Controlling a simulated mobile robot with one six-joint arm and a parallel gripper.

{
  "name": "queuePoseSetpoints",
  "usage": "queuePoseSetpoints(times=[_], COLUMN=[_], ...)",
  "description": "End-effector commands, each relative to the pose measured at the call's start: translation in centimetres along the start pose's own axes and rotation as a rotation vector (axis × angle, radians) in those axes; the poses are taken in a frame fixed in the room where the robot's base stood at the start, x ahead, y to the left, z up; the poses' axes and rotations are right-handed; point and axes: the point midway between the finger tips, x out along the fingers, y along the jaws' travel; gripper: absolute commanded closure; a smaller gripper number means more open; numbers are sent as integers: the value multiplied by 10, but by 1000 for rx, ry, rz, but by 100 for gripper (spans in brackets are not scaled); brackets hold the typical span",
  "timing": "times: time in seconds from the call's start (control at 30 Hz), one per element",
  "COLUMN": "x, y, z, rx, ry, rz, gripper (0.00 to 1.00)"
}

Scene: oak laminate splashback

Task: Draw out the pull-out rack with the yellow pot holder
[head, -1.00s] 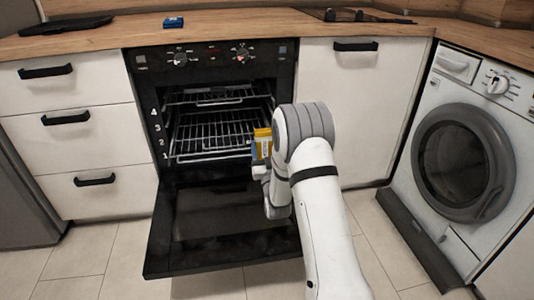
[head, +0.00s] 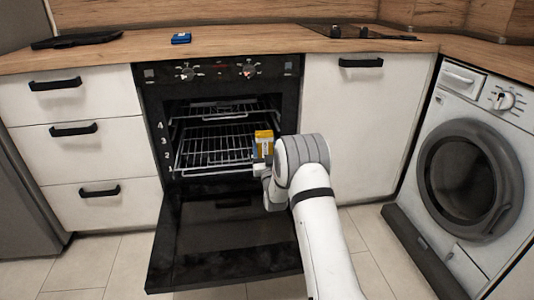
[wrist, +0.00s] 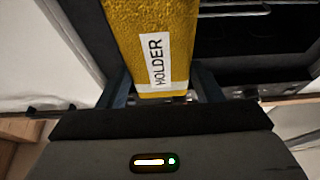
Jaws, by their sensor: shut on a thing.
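My gripper (head: 262,170) is shut on the yellow pot holder (head: 264,145), which carries a white label reading "HOLDER" in the wrist view (wrist: 150,50). The oven's drop-down door (head: 225,240) is open. Inside are an upper wire rack (head: 220,108) and a lower wire rack (head: 212,150) with a raised front frame. The pot holder overlaps the right part of the lower rack's front in the head view. I cannot tell whether it touches the rack. The lower rack appears to be inside the cavity.
A blue object (head: 181,38) and a dark flat item (head: 77,40) lie on the wooden worktop (head: 240,44). White drawers (head: 85,155) stand left of the oven. A washing machine (head: 465,170) stands at the right. Tiled floor (head: 100,262) is clear beside the door.

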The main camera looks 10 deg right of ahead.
Motion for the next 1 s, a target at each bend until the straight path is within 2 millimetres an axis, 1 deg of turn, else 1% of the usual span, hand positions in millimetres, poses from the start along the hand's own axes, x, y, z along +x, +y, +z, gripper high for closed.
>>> queuePoseSetpoints(times=[0.13, 0.4, 0.6, 0.73, 1.0], x=[14, 3, -2, -4, -4], y=[0, 0, 0, 0, 0], z=[6, 32, 43, 47, 48], rx=[0, 0, 0, 0, 0], ry=[2, -1, 1, 1, 1], rz=[0, 0, 0, 0, 0], gripper=[64, 64, 64, 64, 64])
